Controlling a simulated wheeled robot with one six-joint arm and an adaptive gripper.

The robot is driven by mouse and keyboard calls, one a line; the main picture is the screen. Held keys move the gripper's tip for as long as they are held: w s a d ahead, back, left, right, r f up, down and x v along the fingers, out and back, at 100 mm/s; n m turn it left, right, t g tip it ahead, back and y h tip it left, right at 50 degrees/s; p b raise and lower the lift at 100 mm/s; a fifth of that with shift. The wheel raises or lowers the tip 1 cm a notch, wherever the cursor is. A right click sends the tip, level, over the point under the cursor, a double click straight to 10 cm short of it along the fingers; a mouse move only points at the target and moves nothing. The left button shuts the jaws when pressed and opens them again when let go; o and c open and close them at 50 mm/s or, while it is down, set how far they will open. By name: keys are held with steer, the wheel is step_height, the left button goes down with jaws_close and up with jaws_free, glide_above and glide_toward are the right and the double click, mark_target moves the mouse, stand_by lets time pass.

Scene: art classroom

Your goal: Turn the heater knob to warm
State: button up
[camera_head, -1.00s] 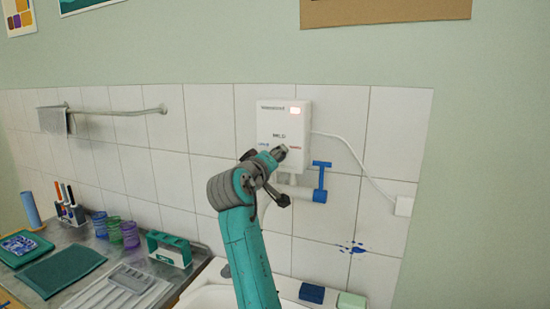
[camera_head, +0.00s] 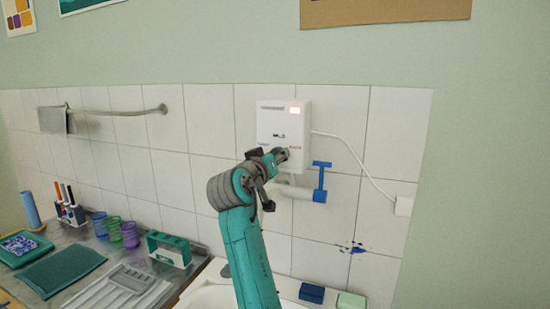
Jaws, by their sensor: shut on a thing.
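My gripper (camera_head: 277,156) is at the lower front of the heater, seen from behind. The knob is hidden behind my gripper and wrist, so its setting cannot be read. My gripper is shut on the knob, though the fingertips are mostly hidden.
A blue valve handle (camera_head: 321,180) on a pipe is just right of my gripper. A white cable runs from the heater to a wall box (camera_head: 403,206). A sink (camera_head: 215,296) is below. Cups (camera_head: 114,229) and a green holder (camera_head: 169,249) stand at left.

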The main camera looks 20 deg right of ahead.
steer(key=shift+f, duration=0.1)
steer(key=o, duration=1.1)
steer(key=shift+o, duration=0.2)
steer(key=v, duration=1.2)
steer(key=shift+s+a, duration=0.1)
